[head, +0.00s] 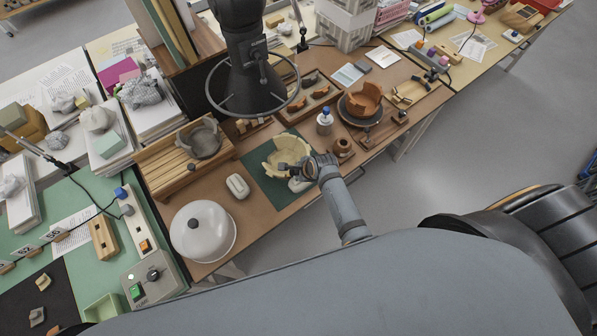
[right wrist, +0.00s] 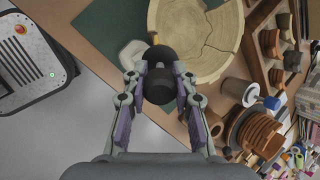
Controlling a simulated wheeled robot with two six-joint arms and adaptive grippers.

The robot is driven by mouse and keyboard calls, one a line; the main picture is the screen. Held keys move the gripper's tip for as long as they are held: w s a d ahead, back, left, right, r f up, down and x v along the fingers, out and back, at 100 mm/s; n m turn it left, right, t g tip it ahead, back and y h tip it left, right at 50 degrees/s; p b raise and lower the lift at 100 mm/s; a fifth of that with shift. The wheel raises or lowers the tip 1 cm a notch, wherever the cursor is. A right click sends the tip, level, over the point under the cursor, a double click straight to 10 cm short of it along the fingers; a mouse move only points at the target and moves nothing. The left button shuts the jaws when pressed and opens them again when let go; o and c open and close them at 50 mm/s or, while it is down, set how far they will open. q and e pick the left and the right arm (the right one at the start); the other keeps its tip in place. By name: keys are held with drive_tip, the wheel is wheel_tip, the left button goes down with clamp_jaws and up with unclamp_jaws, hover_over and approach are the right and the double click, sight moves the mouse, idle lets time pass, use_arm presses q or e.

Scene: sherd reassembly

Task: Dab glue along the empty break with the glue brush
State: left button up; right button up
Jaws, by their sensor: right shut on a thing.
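The cream-coloured broken vessel (head: 272,158) stands on the dark green mat (head: 262,184) in the head view. In the right wrist view the pale vessel (right wrist: 205,45) fills the top middle, with concentric rings and a dark crack line in it. My right gripper (head: 310,170) is at the vessel's right side. It is shut on the glue brush (right wrist: 160,75), seen nearly end-on as a dark round body with a small yellowish part beyond it near the vessel's rim. Whether the brush touches the vessel I cannot tell. My left gripper is not in view.
A white bottle with a blue cap (head: 324,122) and a small brown pot (head: 342,147) stand right of the mat. A pale lump (head: 298,185) lies beside my gripper. A white dome (head: 203,231) stands left.

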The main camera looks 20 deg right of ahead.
drive_tip(key=shift+s+d+r, duration=0.1)
drive_tip(key=shift+s+r, duration=0.1)
drive_tip(key=shift+r, duration=0.6)
drive_tip(key=shift+s+d+r, duration=0.1)
drive_tip(key=shift+s+r, duration=0.05)
drive_tip(key=shift+r, duration=0.65)
drive_tip(key=shift+s+r, duration=0.2)
drive_tip(key=shift+r, duration=0.6)
